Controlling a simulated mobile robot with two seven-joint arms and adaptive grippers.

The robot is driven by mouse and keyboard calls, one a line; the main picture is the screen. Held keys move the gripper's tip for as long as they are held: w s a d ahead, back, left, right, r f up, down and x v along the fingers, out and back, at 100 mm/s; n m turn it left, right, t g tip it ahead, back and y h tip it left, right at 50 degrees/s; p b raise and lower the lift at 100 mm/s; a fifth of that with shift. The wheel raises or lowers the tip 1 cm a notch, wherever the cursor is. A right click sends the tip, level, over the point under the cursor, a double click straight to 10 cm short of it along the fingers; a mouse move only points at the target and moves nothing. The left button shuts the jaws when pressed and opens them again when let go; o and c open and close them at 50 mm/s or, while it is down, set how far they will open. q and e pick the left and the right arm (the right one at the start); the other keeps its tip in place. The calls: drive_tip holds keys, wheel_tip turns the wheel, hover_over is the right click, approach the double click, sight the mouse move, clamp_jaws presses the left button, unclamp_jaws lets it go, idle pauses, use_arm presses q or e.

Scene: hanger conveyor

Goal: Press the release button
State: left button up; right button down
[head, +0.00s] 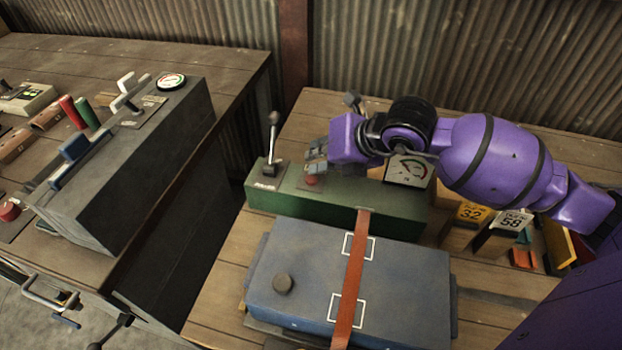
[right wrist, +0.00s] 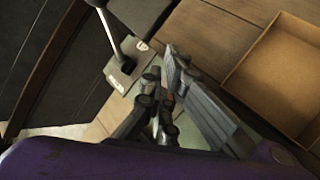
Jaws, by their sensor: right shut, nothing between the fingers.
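A green control box (head: 400,213) stands on the wooden table to the right. A red button (head: 313,181) sits on its top, just right of an upright lever (head: 272,145). My right gripper (head: 315,160) is shut and empty, with its fingers close above the red button. I cannot tell whether they touch it. In the right wrist view the fingers of my right gripper (right wrist: 168,90) show with the lever base beyond, and the button is hidden or too dark to make out. My left gripper is not in view.
A dial gauge (head: 408,170) sits on the green box under my right arm. A blue-grey case (head: 285,255) with a brown strap (head: 355,270) lies in front. Number cards (head: 470,213) stand at right. A dark console (head: 150,150) and another red button (head: 9,211) are left.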

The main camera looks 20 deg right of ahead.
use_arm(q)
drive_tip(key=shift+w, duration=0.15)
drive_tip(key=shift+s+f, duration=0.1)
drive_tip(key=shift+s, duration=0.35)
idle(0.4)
use_arm(e)
drive_tip(key=shift+f, duration=0.45)
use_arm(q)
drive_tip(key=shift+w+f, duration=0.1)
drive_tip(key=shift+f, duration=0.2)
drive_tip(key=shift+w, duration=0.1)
